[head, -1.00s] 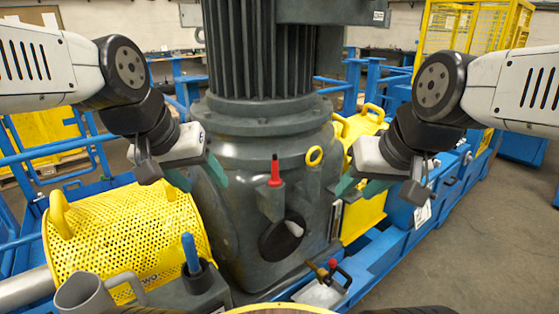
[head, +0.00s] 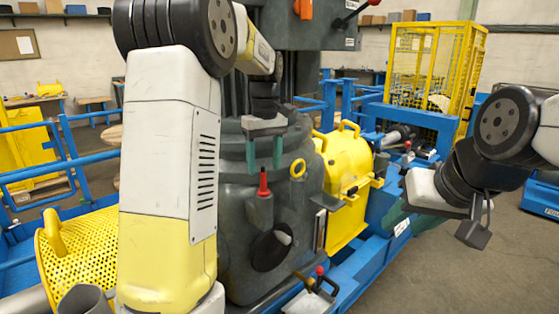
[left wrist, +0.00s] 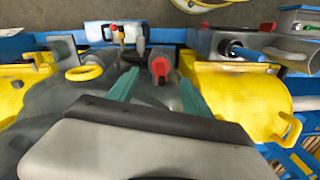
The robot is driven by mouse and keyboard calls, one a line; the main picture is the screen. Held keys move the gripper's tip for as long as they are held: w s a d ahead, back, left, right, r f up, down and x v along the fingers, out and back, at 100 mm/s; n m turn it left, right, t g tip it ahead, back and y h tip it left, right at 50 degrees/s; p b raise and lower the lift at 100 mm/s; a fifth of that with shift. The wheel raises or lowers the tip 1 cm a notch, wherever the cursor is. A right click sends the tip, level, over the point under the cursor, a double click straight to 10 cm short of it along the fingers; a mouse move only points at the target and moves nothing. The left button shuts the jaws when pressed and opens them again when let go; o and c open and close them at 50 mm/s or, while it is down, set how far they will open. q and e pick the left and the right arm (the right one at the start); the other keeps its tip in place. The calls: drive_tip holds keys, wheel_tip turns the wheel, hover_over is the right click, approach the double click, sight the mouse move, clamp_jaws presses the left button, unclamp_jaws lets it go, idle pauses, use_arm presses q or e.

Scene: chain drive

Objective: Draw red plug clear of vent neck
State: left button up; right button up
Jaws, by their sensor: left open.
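The red plug (head: 263,186) stands upright in the dark grey vent neck (head: 259,211) on the front of the grey gear housing. In the left wrist view the red plug (left wrist: 159,68) shows end-on between my fingers. My left gripper (head: 264,163) points down above the plug, its two teal fingers apart, with nothing between them in the head view. The fingers appear just above the plug's tip; contact is not visible. My right gripper (head: 400,220) is off to the right, away from the housing; its finger gap is unclear.
A yellow lifting eye (head: 298,168) stands close to the right of the plug. A yellow guard (head: 345,175) is further right, and a perforated yellow cover (head: 75,250) is at left. My left arm hides part of the middle left.

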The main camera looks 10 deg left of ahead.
sight(264, 192)
use_arm(q)
wheel_tip(264, 192, down, 7)
drive_tip(key=shift+s+a+r, duration=0.1)
drive_tip(key=shift+c, duration=0.2)
clamp_jaws()
drive_tip(key=shift+r, duration=0.1)
